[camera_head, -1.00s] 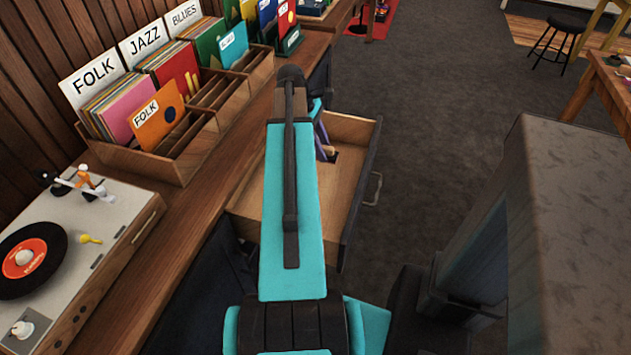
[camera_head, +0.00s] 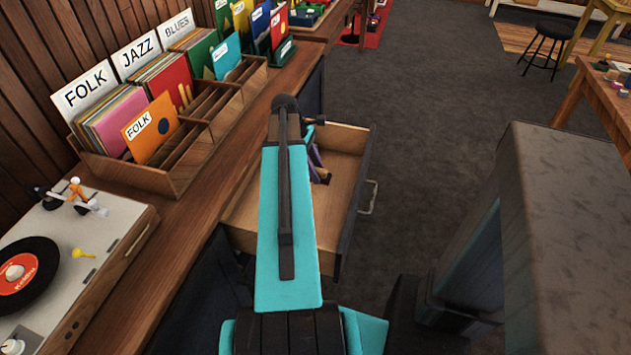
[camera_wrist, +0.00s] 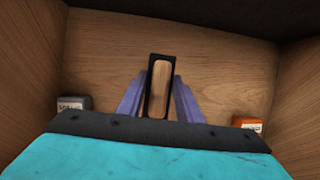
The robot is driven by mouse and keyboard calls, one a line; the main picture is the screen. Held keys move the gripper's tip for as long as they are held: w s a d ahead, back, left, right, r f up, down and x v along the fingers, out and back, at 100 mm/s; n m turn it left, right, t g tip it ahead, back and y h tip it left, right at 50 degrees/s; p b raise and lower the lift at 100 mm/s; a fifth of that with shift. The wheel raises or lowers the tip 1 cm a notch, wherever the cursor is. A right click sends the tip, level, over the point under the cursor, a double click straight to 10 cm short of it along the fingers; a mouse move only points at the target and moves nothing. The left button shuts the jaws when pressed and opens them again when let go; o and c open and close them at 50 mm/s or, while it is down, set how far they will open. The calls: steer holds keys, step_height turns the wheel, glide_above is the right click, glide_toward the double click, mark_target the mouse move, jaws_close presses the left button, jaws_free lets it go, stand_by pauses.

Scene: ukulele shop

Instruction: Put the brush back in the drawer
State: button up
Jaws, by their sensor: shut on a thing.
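The brush (camera_wrist: 160,88) has a pale wooden back with a dark edge. In the wrist view it is between the two purple fingers of my gripper (camera_wrist: 159,80), which is shut on it. The open drawer (camera_head: 343,185) has light wooden walls and a dark front, and my gripper points down into it. The drawer's wooden floor (camera_wrist: 225,75) lies behind the brush in the wrist view. I cannot tell whether the brush touches that floor. My arm hides much of the drawer in the head view.
In the wrist view a grey box (camera_wrist: 72,104) is at left and an orange box (camera_wrist: 248,123) at right, inside the drawer. The counter beside it holds a record rack (camera_head: 150,172) and a turntable (camera_head: 95,235). A grey block (camera_head: 570,230) stands at right.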

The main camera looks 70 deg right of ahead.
mark_target(316, 188)
steer(key=shift+f, duration=0.55)
steer(key=shift+f, duration=1.85)
steer(key=shift+f, duration=0.15)
steer(key=o, duration=1)
steer(key=shift+v, duration=6.15)
